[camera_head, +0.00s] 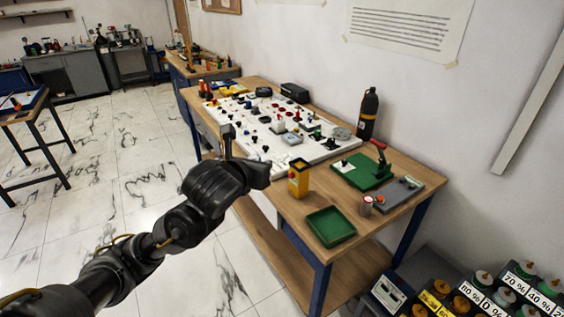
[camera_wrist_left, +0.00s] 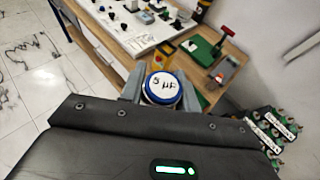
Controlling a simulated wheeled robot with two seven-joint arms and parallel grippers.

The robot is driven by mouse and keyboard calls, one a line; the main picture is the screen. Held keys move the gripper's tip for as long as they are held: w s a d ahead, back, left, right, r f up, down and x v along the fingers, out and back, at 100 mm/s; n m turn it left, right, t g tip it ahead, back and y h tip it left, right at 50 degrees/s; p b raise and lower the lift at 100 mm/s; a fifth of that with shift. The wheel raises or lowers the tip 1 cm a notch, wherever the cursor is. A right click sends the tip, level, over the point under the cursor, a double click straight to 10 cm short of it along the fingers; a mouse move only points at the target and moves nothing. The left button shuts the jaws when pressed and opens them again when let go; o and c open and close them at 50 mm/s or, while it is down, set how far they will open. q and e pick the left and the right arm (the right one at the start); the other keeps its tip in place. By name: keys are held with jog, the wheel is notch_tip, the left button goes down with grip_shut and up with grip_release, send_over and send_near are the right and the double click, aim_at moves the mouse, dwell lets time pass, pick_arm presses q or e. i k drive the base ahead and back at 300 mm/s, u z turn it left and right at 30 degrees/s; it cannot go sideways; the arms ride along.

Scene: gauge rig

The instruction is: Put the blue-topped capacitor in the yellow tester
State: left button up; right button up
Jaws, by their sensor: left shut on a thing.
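The blue-topped capacitor (camera_wrist_left: 161,88) shows in the left wrist view as a round white top marked "5 µF" with a blue rim. My left gripper (camera_wrist_left: 162,95) is shut on it, with a grey finger on each side. In the head view my left gripper (camera_head: 244,158) is in front of the table's near edge, left of the yellow tester; I cannot make out the capacitor there. The yellow tester (camera_head: 299,180) stands upright on the wooden table, with a dark top. It also shows in the left wrist view (camera_wrist_left: 190,46), beyond the capacitor. My right gripper is not in view.
A green tray (camera_head: 330,227) lies at the table's near corner. A red-topped can (camera_head: 366,205) stands beside a grey plate (camera_head: 399,193). A green base with a red-handled lever (camera_head: 377,160) and a white board with several parts (camera_head: 335,146) are behind. A black bottle (camera_head: 368,115) stands by the wall.

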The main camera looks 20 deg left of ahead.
aim_at(300, 166)
jog(key=u, duration=0.3)
jog(key=i, duration=1)
jog(key=z, duration=0.3)
